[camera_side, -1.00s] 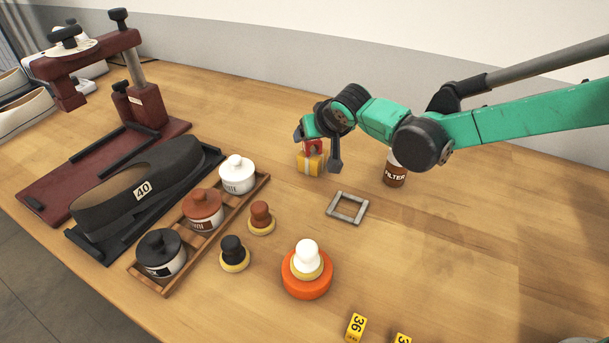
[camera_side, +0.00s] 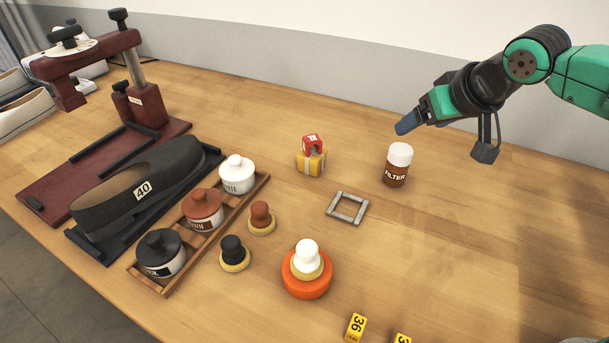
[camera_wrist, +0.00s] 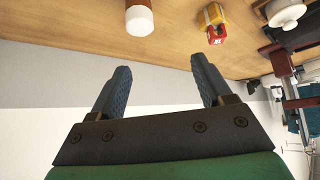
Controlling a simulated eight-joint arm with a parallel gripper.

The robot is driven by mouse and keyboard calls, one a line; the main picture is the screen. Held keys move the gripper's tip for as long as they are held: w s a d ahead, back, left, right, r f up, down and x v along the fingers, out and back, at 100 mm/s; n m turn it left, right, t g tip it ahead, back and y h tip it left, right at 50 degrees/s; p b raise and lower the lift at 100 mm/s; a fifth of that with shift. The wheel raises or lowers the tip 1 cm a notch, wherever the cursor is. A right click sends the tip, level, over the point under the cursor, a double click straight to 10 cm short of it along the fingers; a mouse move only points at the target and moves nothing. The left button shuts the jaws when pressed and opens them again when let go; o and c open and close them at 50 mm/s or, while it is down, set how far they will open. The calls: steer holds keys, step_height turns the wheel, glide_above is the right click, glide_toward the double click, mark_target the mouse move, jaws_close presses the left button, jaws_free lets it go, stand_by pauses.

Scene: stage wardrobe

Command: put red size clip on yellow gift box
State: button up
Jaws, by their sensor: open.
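The red size clip (camera_side: 312,144) sits on top of the yellow gift box (camera_side: 311,163), which has a pale ribbon and stands on the table behind the grey square frame. In the wrist view the red clip (camera_wrist: 217,36) and the yellow box (camera_wrist: 211,15) show at the top, right of centre. My gripper (camera_side: 404,127) is raised above the table to the right of the box, clear of both. In the wrist view its two blue fingers (camera_wrist: 160,85) are apart with nothing between them.
A brown FILTER bottle (camera_side: 397,168) with a white cap stands below my gripper. A grey square frame (camera_side: 333,205) lies in front of the box. A wooden rack (camera_side: 262,183) of polish jars stands left. Yellow size clips (camera_side: 355,327) lie at the front edge.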

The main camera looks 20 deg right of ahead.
steer(key=s+d+f, duration=0.2)
steer(key=s+d, duration=0.3)
steer(key=s, duration=0.3)
steer(key=shift+s+d+f+g, duration=0.2)
steer(key=shift+s+g, duration=0.15)
steer(key=shift+g, duration=0.05)
